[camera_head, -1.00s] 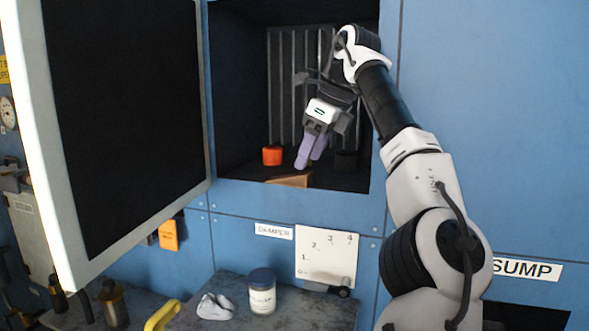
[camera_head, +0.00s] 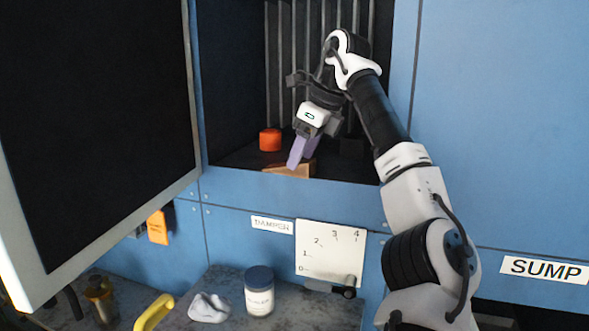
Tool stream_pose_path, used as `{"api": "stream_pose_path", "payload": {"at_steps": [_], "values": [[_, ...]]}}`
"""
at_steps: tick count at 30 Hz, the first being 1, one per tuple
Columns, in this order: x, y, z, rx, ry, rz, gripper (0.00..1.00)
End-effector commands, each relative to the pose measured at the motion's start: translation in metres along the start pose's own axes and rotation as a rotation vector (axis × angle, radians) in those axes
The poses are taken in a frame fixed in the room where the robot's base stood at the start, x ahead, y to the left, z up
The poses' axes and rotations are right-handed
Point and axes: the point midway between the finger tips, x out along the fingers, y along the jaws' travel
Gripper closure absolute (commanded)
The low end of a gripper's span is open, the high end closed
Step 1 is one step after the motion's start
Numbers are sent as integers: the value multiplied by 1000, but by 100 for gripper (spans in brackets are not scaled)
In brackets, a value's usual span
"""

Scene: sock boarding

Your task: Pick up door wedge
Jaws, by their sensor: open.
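The door wedge (camera_head: 297,172) is a tan, wooden-looking piece lying at the front edge of the dark compartment's floor. My gripper (camera_head: 299,160) reaches into the opening with its purple fingers pointing down and a little to the left. The fingertips are at the wedge, overlapping its upper left part in the picture. I cannot tell whether they touch it. The fingers hide part of the wedge, and the gap between them is hard to see from here. The jaws are open and nothing is held.
An orange object (camera_head: 270,139) stands just behind and left of the wedge. The open door (camera_head: 195,120) is at the left of the compartment.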

Motion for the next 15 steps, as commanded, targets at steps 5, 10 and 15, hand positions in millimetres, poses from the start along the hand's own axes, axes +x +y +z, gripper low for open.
{"api": "stream_pose_path", "payload": {"at_steps": [5, 10, 15], "values": [[16, 0, 0, -2, -1, 2, 38], [19, 0, 0, 0, -1, 0, 38], [19, 0, 0, 0, 0, 0, 43]]}}
